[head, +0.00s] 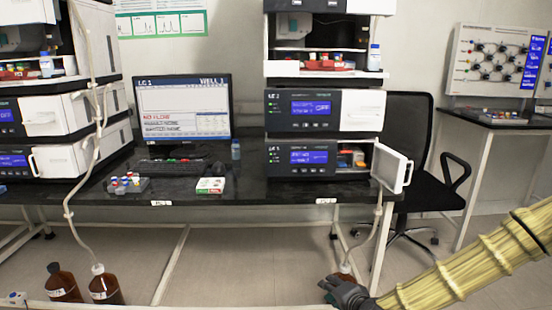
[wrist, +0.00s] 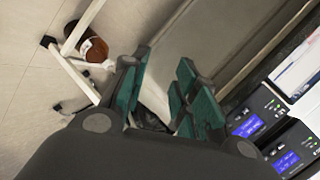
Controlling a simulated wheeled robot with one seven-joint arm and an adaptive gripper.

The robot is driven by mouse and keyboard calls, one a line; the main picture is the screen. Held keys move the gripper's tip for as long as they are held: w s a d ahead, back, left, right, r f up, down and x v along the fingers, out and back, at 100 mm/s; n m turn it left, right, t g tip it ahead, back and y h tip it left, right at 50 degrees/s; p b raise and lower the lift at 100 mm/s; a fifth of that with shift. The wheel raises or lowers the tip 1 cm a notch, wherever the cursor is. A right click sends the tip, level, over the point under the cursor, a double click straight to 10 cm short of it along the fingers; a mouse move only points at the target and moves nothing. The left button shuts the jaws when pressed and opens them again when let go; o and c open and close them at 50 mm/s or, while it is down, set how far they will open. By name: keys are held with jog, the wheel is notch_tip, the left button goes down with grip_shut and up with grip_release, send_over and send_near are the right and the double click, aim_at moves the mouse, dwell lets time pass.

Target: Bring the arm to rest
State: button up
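My gripper (head: 338,284) is low at the bottom right of the head view, in front of the bench and below its top. My arm reaches it from the right edge in a yellow ribbed sleeve. In the wrist view my gripper (wrist: 160,80) shows its teal-padded fingers spread apart, with floor and dark shapes seen between them. I see nothing held between the fingers.
The black bench (head: 240,190) holds two LC stacks; the right stack's lower door (head: 391,168) hangs open. A brown bottle (wrist: 92,48) stands on the floor by a bench leg. Two more bottles (head: 105,287) stand at left. A chair (head: 408,135) is behind.

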jog(key=s+f+n+g, duration=0.6)
jog(key=s+f, duration=1.5)
jog(key=s+d+f+n+g+h, duration=0.2)
jog(key=s+d+f+g, duration=0.1)
jog(key=s, duration=0.7)
jog(key=s+d+f+n+g+h, duration=0.2)
jog(key=s+d+f+g, duration=0.15)
jog(key=s, duration=0.65)
notch_tip(320, 180, up, 24)
jog(key=p, duration=2.4)
jog(key=shift+t+p, duration=0.3)
jog(key=shift+t, duration=0.15)
